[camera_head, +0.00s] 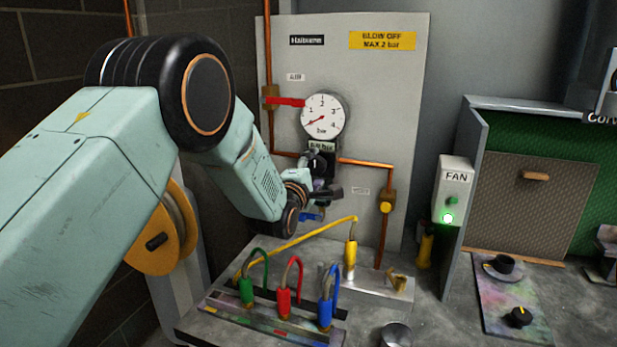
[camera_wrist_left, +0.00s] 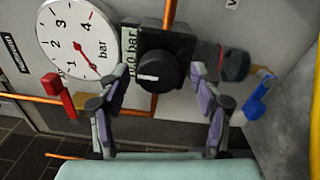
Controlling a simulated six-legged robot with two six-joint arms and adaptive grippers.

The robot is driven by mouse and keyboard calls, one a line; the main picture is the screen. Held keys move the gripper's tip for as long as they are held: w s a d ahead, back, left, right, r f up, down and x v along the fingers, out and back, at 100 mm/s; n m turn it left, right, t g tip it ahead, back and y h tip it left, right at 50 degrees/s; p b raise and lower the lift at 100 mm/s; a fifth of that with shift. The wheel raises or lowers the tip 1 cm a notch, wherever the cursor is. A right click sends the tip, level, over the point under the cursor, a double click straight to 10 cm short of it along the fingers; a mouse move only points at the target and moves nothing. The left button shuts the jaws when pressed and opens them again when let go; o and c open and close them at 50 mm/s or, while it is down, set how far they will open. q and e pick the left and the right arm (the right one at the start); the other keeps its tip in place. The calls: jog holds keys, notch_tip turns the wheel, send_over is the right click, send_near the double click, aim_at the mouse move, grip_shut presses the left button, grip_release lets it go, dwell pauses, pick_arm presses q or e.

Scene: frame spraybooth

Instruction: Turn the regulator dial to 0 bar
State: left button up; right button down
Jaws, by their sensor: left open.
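The regulator dial is a black round knob (camera_wrist_left: 160,72) with a white mark, on a black block below the gauge in the head view. A green readout (camera_wrist_left: 129,58) beside it in the left wrist view seems to read 0.0 bar, its first character unclear. The white gauge (camera_head: 323,117) has a red needle toward the lower left. My left gripper (camera_head: 322,178) is open at the regulator. In the left wrist view its fingers (camera_wrist_left: 156,84) stand on either side of the knob; I cannot tell if they touch it. The gripper largely hides the knob in the head view.
A red lever (camera_head: 287,101) and copper pipes (camera_head: 365,162) are close to the gauge. A blue valve handle (camera_wrist_left: 259,97) is near the fingers. Below stand colored hose connectors (camera_head: 283,302) and a yellow hose (camera_head: 305,237). The FAN box (camera_head: 453,190) is to the right.

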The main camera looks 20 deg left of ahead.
pick_arm(q)
jog(key=s, duration=1.2)
jog(key=shift+a+f, duration=0.15)
jog(key=shift+a, duration=0.05)
